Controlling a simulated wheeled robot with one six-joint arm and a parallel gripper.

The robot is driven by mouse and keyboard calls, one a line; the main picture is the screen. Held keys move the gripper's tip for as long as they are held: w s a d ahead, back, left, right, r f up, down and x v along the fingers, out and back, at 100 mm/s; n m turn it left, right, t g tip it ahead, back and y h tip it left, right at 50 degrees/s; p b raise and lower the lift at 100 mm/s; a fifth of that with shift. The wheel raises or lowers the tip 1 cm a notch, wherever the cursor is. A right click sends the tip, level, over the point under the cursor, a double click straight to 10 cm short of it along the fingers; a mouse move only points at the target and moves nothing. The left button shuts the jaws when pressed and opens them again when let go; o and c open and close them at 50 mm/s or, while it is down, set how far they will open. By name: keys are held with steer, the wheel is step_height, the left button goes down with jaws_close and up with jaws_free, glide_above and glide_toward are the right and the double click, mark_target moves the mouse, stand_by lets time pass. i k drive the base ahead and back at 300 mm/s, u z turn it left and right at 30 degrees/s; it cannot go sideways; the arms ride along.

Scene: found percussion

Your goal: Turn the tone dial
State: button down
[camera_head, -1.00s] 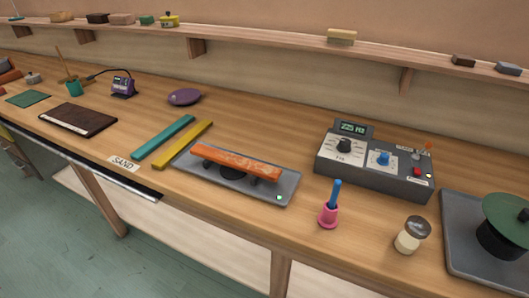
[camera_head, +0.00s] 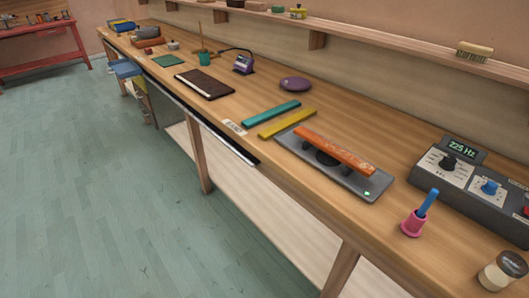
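A grey control box (camera_head: 497,211) stands on the bench at the right edge, partly cut off. Its raised display (camera_head: 463,149) reads 225 Hz in green. A black dial (camera_head: 449,162) sits on a white panel at the left of its top. A blue dial (camera_head: 490,187) sits on a second white panel to the right. The panel lettering is too small to read, so I cannot tell which is the tone dial. A red part (camera_head: 526,211) shows at the picture's edge. My gripper is not in view.
An orange bar (camera_head: 335,150) rests on supports over a grey plate (camera_head: 372,190) with a green light. A pink holder (camera_head: 412,223) with a blue stick and a lidded jar (camera_head: 503,271) stand before the box. A shelf runs above. Green floor is open at left.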

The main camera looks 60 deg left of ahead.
mark_target(448, 163)
steer(key=u, duration=1.55)
steer(key=i, duration=0.5)
steer(key=z, duration=0.15)
steer(key=k, duration=1.45)
steer(key=u, duration=0.85)
steer(key=i, duration=1.25)
steer(key=z, duration=0.65)
steer(key=i, duration=0.65)
steer(key=z, duration=0.75)
